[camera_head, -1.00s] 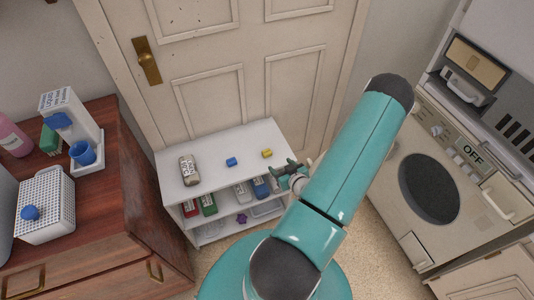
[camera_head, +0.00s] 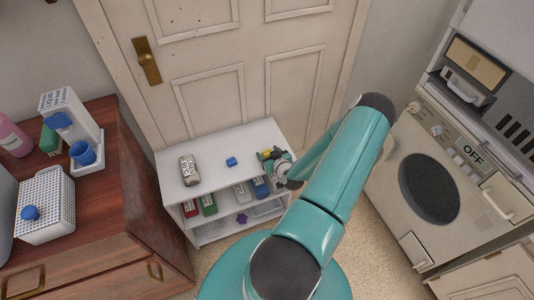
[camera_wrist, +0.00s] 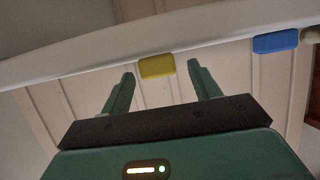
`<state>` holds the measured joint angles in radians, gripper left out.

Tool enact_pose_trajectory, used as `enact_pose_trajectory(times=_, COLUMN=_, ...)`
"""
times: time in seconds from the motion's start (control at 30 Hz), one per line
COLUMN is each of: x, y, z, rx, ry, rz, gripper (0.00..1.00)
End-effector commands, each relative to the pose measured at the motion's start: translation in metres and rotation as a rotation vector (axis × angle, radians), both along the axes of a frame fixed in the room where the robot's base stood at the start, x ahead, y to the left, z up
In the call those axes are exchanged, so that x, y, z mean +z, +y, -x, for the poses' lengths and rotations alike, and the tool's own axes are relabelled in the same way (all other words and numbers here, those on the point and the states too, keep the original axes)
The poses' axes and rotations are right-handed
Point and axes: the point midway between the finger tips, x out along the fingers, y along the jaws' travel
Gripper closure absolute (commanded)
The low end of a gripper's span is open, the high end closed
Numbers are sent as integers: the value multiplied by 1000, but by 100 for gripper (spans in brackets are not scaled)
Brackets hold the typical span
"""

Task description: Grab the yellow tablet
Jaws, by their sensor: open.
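The yellow tablet (camera_wrist: 157,67) is a small block on the top of the white shelf. In the wrist view it sits between and slightly beyond the tips of my open gripper (camera_wrist: 162,70), with space on both sides. In the head view the yellow tablet (camera_head: 266,154) is partly hidden by my gripper (camera_head: 271,157), which is at the right end of the shelf top. A blue tablet (camera_head: 231,161) lies to its left; it also shows at the right in the wrist view (camera_wrist: 276,41).
The white shelf (camera_head: 213,168) stands against a door and also holds a jar (camera_head: 189,170). Several containers are on its lower levels. A wooden dresser (camera_head: 110,215) stands at left and a washing machine (camera_head: 430,190) at right.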

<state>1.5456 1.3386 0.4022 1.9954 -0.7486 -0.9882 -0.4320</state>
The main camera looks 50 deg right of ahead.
Motion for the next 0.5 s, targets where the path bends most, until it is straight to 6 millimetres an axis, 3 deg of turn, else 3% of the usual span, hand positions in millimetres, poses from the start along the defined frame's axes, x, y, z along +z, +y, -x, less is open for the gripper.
enact_pose_trajectory(times=0.13, x=-7, y=-7, z=-13, rx=-1, ry=0, rz=0, gripper=38)
enact_pose_trajectory(times=0.37, x=-7, y=-7, z=-14, rx=0, ry=0, rz=0, gripper=38)
enact_pose_trajectory(times=0.5, x=-7, y=-7, z=-14, rx=0, ry=0, rz=0, gripper=64)
